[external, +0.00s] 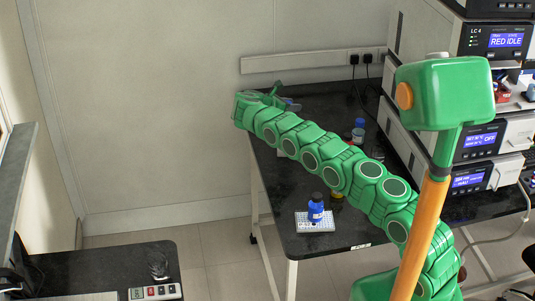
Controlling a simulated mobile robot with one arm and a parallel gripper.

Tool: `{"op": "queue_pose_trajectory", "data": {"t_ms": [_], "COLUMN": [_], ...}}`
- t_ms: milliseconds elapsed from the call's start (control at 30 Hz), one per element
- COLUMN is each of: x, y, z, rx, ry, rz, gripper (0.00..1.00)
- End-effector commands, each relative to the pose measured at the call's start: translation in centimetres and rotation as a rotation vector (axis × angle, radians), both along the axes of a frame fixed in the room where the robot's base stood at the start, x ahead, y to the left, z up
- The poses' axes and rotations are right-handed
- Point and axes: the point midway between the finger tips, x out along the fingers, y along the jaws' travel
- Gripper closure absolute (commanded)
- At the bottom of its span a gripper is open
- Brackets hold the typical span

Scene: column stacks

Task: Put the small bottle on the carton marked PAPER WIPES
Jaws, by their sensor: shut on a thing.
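My gripper (272,94) is at the far left end of my green arm, above the back left part of the dark bench. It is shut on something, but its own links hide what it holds. A small bluish-grey patch shows just right of it, too small to identify. A small blue bottle with a dark cap (316,206) stands at the bench front, at a white gridded block (313,226). Another blue-capped bottle (358,130) stands farther back, right of the gripper. I cannot make out any carton marked PAPER WIPES.
Stacked instruments (480,142) with lit displays fill the bench's right side. My arm crosses over the bench and hides much of its middle. A lower dark table (105,270) stands at the front left.

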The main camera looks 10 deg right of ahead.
Motion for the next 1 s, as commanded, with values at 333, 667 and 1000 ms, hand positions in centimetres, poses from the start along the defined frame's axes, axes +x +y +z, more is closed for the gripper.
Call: {"op": "queue_pose_trajectory", "data": {"t_ms": [333,667,1000], "x": [0.5,0.5,0.5], "y": [0.1,0.0,0.0], "z": [-1.9,-3.7,-4.0], "rx": [-0.001,0.000,0.000], "ry": [0.002,-0.001,-0.001], "rz": [0.001,0.000,0.000], "gripper": [1.00,1.00,0.46]}}
